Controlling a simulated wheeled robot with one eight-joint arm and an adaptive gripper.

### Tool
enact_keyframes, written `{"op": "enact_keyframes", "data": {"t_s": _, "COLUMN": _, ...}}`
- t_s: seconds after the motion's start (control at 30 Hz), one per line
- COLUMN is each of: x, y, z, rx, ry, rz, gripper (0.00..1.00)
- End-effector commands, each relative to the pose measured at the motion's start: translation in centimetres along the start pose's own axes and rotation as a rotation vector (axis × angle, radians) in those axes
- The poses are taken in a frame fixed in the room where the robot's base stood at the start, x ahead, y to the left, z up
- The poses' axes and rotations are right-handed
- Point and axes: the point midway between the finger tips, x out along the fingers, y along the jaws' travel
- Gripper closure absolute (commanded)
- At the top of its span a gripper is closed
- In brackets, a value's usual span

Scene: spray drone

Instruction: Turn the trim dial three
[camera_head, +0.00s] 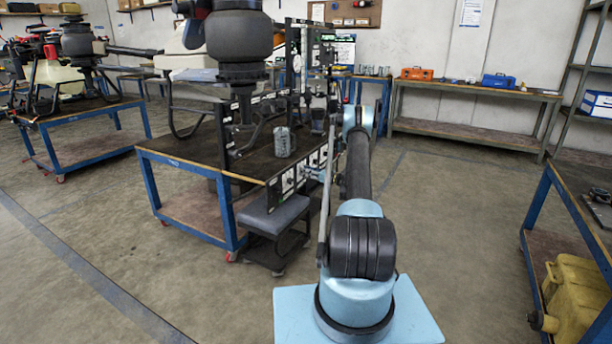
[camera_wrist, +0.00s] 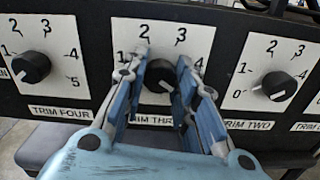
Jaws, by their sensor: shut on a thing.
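The trim three dial (camera_wrist: 159,75) is a black round knob on a white plate in the middle of the wrist view. Its plate carries numbers, with 1, 2, 3 and 4 in sight; the label below is partly hidden by my fingers. My gripper (camera_wrist: 160,78) has its two blue and grey fingers on either side of this knob, shut on it. The fingers cover part of the scale. In the head view my arm reaches the panel (camera_head: 287,182) on the front of the bench, where the dial itself is too small to make out.
The trim four dial (camera_wrist: 31,67) is to the left and the trim two dial (camera_wrist: 278,86) to the right, both close to my fingers. A grey padded stool (camera_head: 274,217) stands below the panel. A blue-framed bench (camera_head: 190,150) carries a large drone. Open floor lies right of my arm.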

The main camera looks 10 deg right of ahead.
Motion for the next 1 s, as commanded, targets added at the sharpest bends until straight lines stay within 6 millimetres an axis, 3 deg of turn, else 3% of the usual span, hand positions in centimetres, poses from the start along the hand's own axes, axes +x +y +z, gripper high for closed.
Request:
{"op": "enact_keyframes", "data": {"t_s": 0.33, "x": -0.37, "y": -0.61, "z": 0.08, "rx": 0.13, "ry": -0.002, "rz": -0.013, "gripper": 0.97}}
{"op": "enact_keyframes", "data": {"t_s": 0.87, "x": -0.29, "y": -0.59, "z": 0.17, "rx": 0.151, "ry": -0.004, "rz": -0.012, "gripper": 0.97}}
{"op": "enact_keyframes", "data": {"t_s": 0.9, "x": -0.29, "y": -0.6, "z": 0.17, "rx": 0.151, "ry": -0.004, "rz": -0.012, "gripper": 0.64}}
{"op": "enact_keyframes", "data": {"t_s": 0.97, "x": -0.27, "y": -0.54, "z": 0.16, "rx": 0.151, "ry": -0.004, "rz": -0.011, "gripper": 0.53}}
{"op": "enact_keyframes", "data": {"t_s": 1.0, "x": -0.24, "y": -0.48, "z": 0.15, "rx": 0.151, "ry": -0.003, "rz": -0.01, "gripper": 0.53}}
